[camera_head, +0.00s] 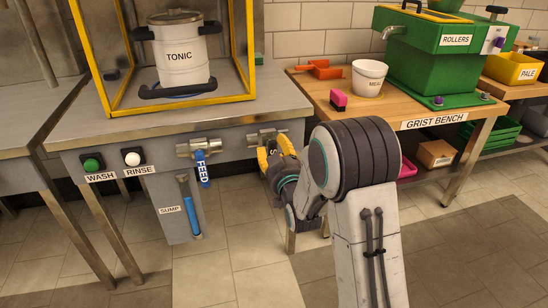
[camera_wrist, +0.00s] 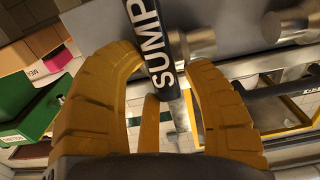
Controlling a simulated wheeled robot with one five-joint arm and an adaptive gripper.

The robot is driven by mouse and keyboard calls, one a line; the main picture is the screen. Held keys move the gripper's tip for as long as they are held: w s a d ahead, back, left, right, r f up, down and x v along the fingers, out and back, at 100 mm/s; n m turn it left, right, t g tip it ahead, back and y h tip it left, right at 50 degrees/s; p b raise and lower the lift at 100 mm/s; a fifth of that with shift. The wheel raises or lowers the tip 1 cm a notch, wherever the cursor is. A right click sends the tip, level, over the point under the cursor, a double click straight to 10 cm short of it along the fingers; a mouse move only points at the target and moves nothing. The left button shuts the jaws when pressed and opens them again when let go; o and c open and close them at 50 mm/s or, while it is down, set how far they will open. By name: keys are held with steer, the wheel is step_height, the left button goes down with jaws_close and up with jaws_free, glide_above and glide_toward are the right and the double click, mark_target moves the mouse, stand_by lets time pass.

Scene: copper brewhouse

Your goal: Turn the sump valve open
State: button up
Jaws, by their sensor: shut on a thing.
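The sump valve (camera_head: 264,138) is a metal fitting on the front edge of the steel counter, right of the feed valve. Its dark lever with white SUMP lettering (camera_wrist: 156,50) runs between my yellow fingers in the wrist view. My gripper (camera_head: 275,152) is shut on this lever, and it also shows in the wrist view (camera_wrist: 165,62). In the head view my gripper and arm hide most of the lever, so its angle is hard to tell there.
The feed valve (camera_head: 199,147) with a hanging blue lever is just left. The wash button (camera_head: 93,163), rinse button (camera_head: 133,157) and a SUMP sight gauge (camera_head: 190,205) are further left. The grist bench (camera_head: 400,118) stands right. The tiled floor in front is clear.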

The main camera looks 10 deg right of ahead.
steer(key=shift+o, duration=0.4)
steer(key=shift+a, duration=0.3)
steer(key=shift+a+f, duration=0.1)
steer(key=shift+f, duration=0.05)
steer(key=shift+c, duration=0.4)
steer(key=shift+o, duration=0.5)
jaws_close()
steer(key=shift+c, duration=0.5)
jaws_free()
